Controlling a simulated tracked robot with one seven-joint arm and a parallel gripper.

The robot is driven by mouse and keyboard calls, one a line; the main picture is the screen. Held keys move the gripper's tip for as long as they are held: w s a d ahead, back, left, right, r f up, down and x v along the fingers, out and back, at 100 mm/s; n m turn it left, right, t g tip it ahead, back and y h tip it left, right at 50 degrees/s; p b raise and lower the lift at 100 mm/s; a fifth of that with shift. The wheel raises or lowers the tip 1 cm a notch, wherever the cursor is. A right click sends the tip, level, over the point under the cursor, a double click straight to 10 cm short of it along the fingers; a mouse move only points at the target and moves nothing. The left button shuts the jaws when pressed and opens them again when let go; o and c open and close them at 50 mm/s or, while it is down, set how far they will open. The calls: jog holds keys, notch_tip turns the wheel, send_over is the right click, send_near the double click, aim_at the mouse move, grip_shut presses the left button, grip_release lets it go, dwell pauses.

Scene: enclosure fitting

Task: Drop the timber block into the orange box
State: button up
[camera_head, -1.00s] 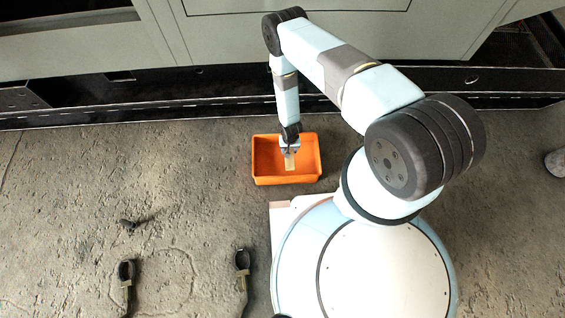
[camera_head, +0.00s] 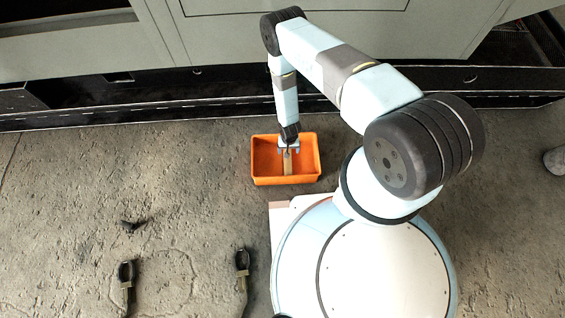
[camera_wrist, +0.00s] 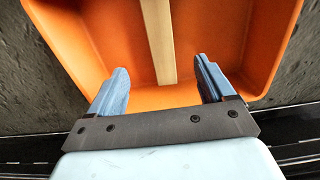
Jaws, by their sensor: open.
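The orange box (camera_head: 264,173) stands on the ground beside my base; its wall also shows in the wrist view (camera_wrist: 75,40). The timber block (camera_head: 288,163) is a pale, narrow bar within the box's outline, and it also shows in the wrist view (camera_wrist: 160,40). There it runs up from between the fingers, out of the top of the picture. My gripper (camera_head: 288,149) is over the box, and in the wrist view its two blue fingers (camera_wrist: 160,82) are spread wide, with gaps on both sides of the block. Whether the block rests flat on the box floor is hard to tell.
A grey cabinet with a black base rail (camera_head: 150,108) runs along the far side behind the box. Two dark tools (camera_head: 126,272) (camera_head: 242,262) and a small dark piece (camera_head: 133,226) lie on the rough ground at left. The ground between them and the box is clear.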

notch_tip(320, 180, up, 13)
jog(key=shift+r, duration=0.2)
dwell(0.4)
dwell(0.4)
